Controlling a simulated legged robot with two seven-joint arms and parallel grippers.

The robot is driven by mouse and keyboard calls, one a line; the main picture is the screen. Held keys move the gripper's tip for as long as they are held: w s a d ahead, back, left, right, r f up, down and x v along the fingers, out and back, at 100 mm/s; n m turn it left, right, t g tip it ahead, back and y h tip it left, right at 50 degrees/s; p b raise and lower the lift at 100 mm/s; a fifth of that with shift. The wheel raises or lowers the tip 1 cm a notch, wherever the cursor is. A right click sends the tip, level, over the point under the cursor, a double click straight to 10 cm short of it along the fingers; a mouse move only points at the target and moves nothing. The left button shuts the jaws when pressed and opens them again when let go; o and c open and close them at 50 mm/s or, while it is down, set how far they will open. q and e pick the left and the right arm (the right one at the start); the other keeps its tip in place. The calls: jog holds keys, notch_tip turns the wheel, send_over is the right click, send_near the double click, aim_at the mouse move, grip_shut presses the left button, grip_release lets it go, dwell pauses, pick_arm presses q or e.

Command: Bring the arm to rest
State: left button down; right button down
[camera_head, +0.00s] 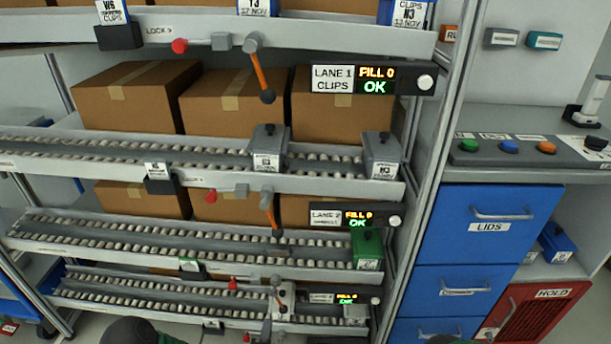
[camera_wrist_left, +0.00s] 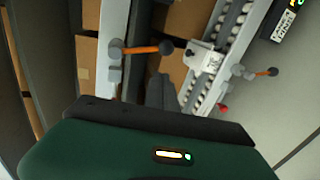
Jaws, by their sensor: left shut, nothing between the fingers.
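My left gripper (camera_wrist_left: 163,92) shows in the left wrist view as dark fingers beyond the green and black wrist housing. It is shut and empty. An orange-handled lever (camera_wrist_left: 140,49) with a dark knob is close beyond the fingers, and a pale labelled box (camera_wrist_left: 207,60) sits on the rollers to their right. I cannot tell how far the fingers are from them. In the head view, a dark rounded part of my left arm shows at the bottom left, in front of the lowest lane. My right gripper is not seen.
A rack holds sloping roller lanes with cardboard boxes (camera_head: 128,95), grey boxes (camera_head: 382,155) and a green box (camera_head: 367,248). Orange-handled levers (camera_head: 259,70) stick out from the rails. Blue drawers (camera_head: 475,235), a button panel (camera_head: 520,148) and a red HOLD bin (camera_head: 540,308) stand at right.

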pick_arm(q)
jog(key=shift+p+v, duration=0.35)
jog(key=shift+v, duration=0.8)
jog(key=shift+a, duration=0.15)
